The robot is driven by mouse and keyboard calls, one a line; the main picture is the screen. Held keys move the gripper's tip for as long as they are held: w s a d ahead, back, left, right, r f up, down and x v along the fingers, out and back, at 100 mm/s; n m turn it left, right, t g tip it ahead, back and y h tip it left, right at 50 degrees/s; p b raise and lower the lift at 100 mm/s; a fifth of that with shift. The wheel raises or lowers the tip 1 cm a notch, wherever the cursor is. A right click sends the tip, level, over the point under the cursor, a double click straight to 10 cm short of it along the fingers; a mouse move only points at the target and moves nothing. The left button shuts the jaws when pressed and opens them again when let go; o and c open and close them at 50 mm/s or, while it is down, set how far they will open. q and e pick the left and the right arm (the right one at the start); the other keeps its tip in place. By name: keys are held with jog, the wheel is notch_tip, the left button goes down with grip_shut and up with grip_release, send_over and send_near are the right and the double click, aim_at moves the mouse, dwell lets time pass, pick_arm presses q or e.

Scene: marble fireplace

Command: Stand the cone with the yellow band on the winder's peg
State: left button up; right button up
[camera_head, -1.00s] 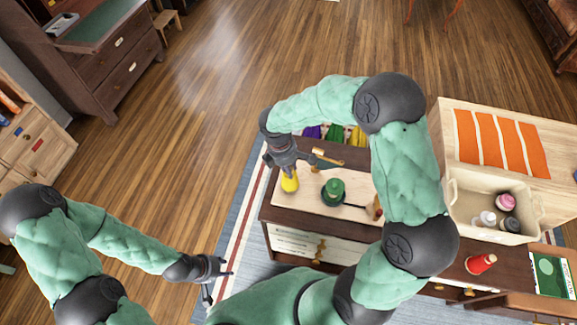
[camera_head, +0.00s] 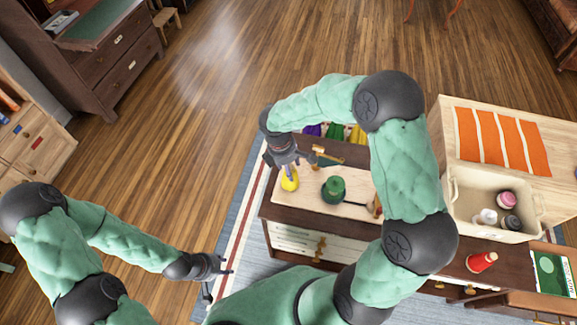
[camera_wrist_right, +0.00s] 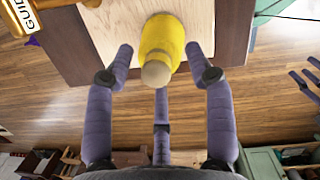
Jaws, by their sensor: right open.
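A yellow cone (camera_head: 289,180) with a tan tip (camera_wrist_right: 155,73) stands at the left end of the pale board (camera_head: 312,194). No separate band can be made out on it. My right gripper (camera_head: 291,168) is over the cone with its fingers open. In the right wrist view the cone (camera_wrist_right: 162,42) is between the spread fingers, with gaps on both sides. A green winder-like piece (camera_head: 333,189) with a dark arm sits on the board to the right. I cannot make out its peg. My left gripper (camera_head: 221,281) is open and empty, low at the left of the cabinet.
A brass piece (camera_head: 327,156) lies behind the board, near my right gripper. A beige bin (camera_head: 464,207) with pink, white and black spools stands to the right. A red cone (camera_head: 481,262) is on the dark cabinet top. Open wooden floor lies left of the rug.

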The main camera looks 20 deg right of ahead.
notch_tip(320, 180, up, 12)
jog(key=a, duration=0.1)
jog(key=shift+w+a, duration=0.35)
jog(key=shift+a, duration=0.05)
jog(key=shift+f, duration=0.1)
dwell(0.4)
